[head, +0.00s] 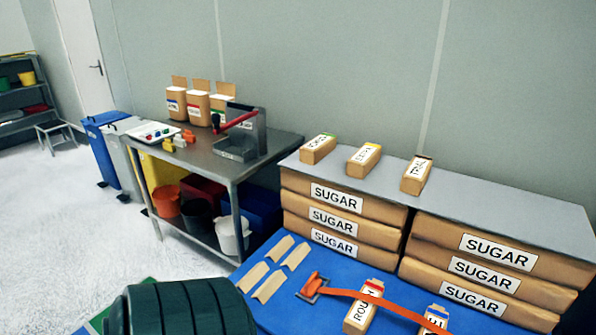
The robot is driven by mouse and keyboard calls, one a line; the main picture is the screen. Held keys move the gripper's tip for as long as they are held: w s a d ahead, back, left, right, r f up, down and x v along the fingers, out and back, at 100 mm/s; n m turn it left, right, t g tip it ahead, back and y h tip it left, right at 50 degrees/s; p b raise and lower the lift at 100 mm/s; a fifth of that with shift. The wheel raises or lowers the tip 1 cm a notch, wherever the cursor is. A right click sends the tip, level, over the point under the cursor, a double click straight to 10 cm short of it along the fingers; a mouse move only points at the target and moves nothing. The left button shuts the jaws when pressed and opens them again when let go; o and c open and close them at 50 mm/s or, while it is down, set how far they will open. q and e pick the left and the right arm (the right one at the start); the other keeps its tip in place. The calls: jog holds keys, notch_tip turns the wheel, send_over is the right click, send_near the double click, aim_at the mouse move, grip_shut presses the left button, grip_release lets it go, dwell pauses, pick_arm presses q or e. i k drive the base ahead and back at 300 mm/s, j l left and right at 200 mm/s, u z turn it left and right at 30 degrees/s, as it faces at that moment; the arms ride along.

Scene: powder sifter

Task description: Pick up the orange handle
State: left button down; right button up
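An orange handle (314,283) on a small buckle-like metal piece lies on the blue surface (262,311) at lower centre. An orange strap (345,293) runs from it to the right, across the tops of two small brown packets. Smaller orange pieces (188,136) lie on the metal table, too small to make out. Neither of my grippers shows in the head view, so nothing is seen touching the handle.
Flat tan pieces (267,287) lie left of the handle. A packet (362,312) stands close on its right. Stacked sugar bags (335,220) rise behind. A dark green ribbed drum (180,310) fills the front left. The metal table (280,142) carries a grey device with a red lever (235,121).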

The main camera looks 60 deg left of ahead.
aim_at(314, 283)
jog(key=u, duration=1.35)
